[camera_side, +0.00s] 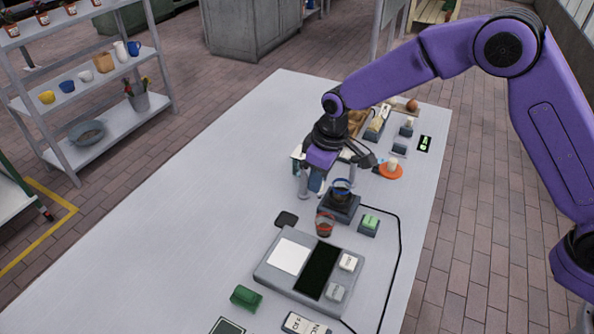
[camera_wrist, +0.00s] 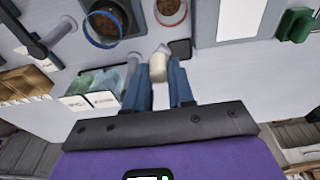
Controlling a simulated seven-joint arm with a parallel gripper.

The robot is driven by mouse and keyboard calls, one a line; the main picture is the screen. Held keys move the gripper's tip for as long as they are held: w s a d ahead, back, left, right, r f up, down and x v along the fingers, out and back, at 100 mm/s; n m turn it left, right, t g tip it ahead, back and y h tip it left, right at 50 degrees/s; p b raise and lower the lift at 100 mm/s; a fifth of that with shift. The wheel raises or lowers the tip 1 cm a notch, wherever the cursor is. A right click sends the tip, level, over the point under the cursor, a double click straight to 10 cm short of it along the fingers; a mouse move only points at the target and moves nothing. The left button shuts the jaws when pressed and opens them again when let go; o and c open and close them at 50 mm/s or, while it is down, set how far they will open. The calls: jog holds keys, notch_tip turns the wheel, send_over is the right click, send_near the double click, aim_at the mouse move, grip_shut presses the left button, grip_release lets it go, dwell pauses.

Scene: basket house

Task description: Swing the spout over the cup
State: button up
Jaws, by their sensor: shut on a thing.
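My gripper (camera_side: 313,190) points down over the table, left of the dark stand. In the wrist view its two blue fingers (camera_wrist: 158,84) are shut on a pale cylindrical piece (camera_wrist: 158,66); I cannot tell whether this is the spout. A clear cup with a reddish rim (camera_side: 325,224) stands in front of the stand; the wrist view shows a cup with brown contents (camera_wrist: 170,10) at the top edge. A dark round vessel with a blue rim (camera_side: 341,190) sits on the dark square stand (camera_side: 342,208), and also shows in the wrist view (camera_wrist: 104,23), apart from my fingers.
A grey panel unit (camera_side: 266,272) and a green block (camera_side: 246,297) lie in front. A black pad (camera_side: 286,219) and a green-topped button (camera_side: 369,223) are nearby. A dark jointed arm (camera_wrist: 35,45) and small packets (camera_wrist: 95,90) are close by. The table's left side is clear.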

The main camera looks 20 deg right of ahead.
jog(key=shift+d, duration=0.35)
jog(key=shift+s, duration=0.15)
jog(key=shift+w+d, duration=0.3)
jog(key=shift+d, duration=0.65)
jog(key=shift+w+d, duration=0.25)
jog(key=shift+d, duration=0.65)
jog(key=shift+w, duration=0.1)
